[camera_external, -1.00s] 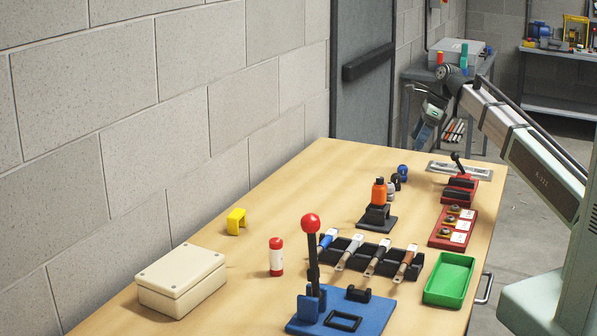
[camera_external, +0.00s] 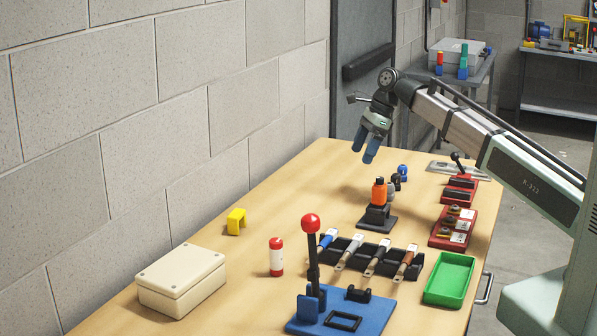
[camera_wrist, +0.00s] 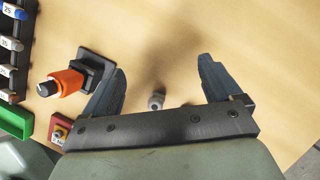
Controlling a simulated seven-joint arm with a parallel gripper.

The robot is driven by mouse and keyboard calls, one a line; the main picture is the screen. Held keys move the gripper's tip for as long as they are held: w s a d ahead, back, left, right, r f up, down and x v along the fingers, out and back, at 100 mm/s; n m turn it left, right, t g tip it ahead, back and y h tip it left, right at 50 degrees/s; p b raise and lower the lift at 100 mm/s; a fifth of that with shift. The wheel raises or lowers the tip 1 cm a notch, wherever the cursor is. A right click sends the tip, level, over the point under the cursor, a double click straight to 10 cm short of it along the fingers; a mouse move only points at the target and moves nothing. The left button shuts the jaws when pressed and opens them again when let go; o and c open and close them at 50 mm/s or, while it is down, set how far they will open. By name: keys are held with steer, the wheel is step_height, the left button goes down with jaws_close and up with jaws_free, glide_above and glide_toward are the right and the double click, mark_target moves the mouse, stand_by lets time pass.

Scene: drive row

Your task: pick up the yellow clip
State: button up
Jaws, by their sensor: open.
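The yellow clip (camera_external: 236,221) stands on the wooden table near the wall, left of the red-and-white cylinder, in the external view. It looks like a small arch with its legs down. My gripper (camera_external: 364,157) is in the air above the far part of the table, well to the right of and beyond the clip. Its two blue fingers are apart with nothing between them.
A cream box (camera_external: 182,280) and a red-and-white cylinder (camera_external: 276,257) stand near the clip. A red-knobbed lever (camera_external: 311,252) rises from a blue base. A green tray (camera_external: 449,279) lies right.

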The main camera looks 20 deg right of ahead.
steer(key=s+a+r+n+h, duration=0.15)
steer(key=s+a, duration=0.25)
steer(key=a, duration=0.8)
steer(key=s+a+n+g, duration=0.1)
steer(key=s+a+n, duration=0.25)
steer(key=a, duration=0.75)
steer(key=s+a+r+n, duration=0.15)
steer(key=s+a, duration=0.25)
steer(key=a, duration=0.8)
steer(key=n+h, duration=0.3)
steer(key=n, duration=2.1)
glide_above(236, 213)
steer(key=f, duration=0.8)
steer(key=shift+s+a+f, duration=0.1)
steer(key=shift+s+f, duration=0.1)
steer(key=shift+w+f, duration=0.15)
steer(key=shift+f, duration=1.15)
steer(key=shift+w+f, duration=0.15)
steer(key=shift+f, duration=1.15)
steer(key=c, duration=1)
